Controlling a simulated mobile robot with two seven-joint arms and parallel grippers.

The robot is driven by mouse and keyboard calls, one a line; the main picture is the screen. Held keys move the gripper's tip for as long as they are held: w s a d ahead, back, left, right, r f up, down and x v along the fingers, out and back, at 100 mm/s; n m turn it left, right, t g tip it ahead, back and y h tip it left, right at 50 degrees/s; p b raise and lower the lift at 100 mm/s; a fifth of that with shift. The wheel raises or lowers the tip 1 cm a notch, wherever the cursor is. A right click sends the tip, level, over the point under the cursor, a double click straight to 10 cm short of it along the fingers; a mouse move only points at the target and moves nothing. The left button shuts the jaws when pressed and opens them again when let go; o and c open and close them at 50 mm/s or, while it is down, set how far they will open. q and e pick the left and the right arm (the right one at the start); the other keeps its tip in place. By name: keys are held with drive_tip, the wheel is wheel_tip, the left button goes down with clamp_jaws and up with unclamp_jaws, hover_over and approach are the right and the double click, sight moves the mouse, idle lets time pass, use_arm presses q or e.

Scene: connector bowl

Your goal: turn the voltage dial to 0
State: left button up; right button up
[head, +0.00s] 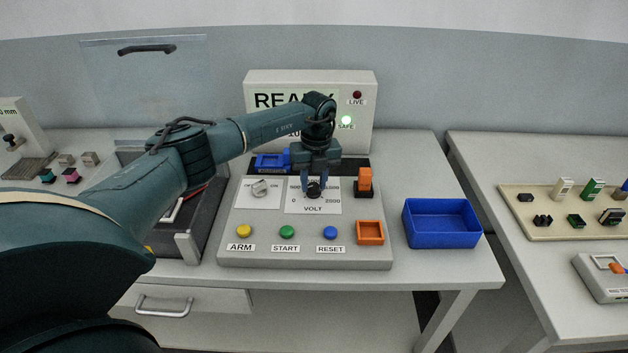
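The voltage dial (314,190) is a small black knob on a white VOLT plate (313,209) on the grey control panel (290,258). The plate shows 0 at lower left and 2000 at lower right. My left gripper (315,186) points down directly over the dial, with its two fingers spread to either side of the knob. I cannot tell whether the fingers touch it. The gripper hides the upper part of the scale and the dial's pointer, so its setting cannot be read. My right gripper does not show.
The panel also has an on/off knob (261,188), yellow ARM (244,231), green START (287,232) and blue RESET (330,233) buttons, and an orange lever (365,181). A display box (361,119) stands behind with SAFE lit. An empty blue bin (442,224) is at right.

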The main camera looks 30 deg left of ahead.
sight(316, 185)
use_arm(q)
drive_tip(key=o, duration=0.4)
drive_tip(key=shift+c, duration=0.2)
wheel_tip(316, 185, up, 13)
drive_tip(key=b, duration=0.2)
drive_tip(key=shift+w+d, duration=0.2)
drive_tip(key=shift+w, duration=0.05)
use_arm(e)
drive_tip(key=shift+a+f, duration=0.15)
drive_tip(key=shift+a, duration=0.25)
